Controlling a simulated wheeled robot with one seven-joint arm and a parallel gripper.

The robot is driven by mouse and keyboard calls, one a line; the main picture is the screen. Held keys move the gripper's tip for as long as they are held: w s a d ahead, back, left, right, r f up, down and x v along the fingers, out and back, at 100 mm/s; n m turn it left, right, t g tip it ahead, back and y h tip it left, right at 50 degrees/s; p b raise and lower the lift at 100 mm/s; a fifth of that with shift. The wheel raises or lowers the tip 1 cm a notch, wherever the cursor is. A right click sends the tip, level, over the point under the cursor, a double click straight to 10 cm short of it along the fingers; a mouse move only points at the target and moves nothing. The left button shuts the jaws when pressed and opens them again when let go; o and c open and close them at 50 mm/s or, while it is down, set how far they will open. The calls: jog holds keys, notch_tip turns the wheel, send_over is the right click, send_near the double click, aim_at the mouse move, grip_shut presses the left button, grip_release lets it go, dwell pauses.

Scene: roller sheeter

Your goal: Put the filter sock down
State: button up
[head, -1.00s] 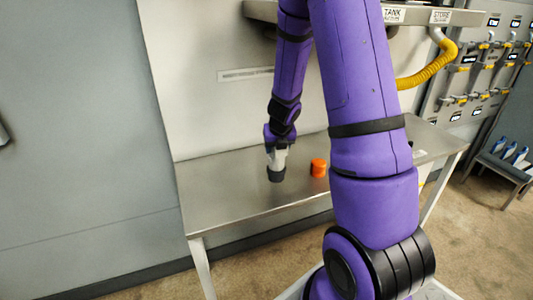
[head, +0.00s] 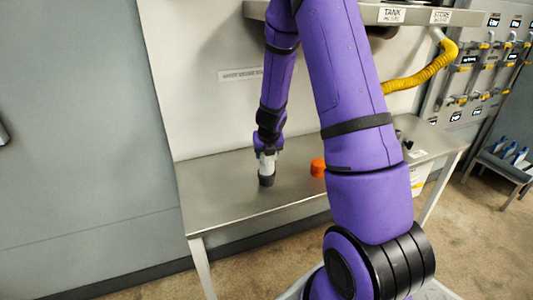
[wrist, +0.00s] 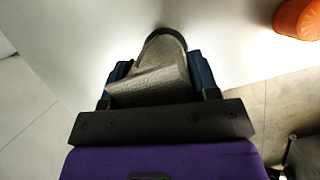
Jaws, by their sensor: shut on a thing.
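My gripper (head: 266,172) is low over the left part of the metal table (head: 215,195), pointing down. In the wrist view its jaws (wrist: 160,85) are shut on the filter sock (wrist: 150,80), a pale grey textured sleeve with a dark rim at its far end. The sock's sides are pressed between the dark blue fingers. In the head view the gripper hides most of the sock, and I cannot tell whether it touches the table top.
An orange cylinder (head: 318,167) stands on the table just right of my gripper; it also shows in the wrist view (wrist: 298,18). A shelf (head: 400,14) with a yellow hose (head: 420,78) is above. The table's left part is clear.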

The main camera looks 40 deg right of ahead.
jog(key=shift+f, duration=0.15)
jog(key=o, duration=1.3)
jog(key=shift+f, duration=0.1)
jog(key=shift+o, duration=0.2)
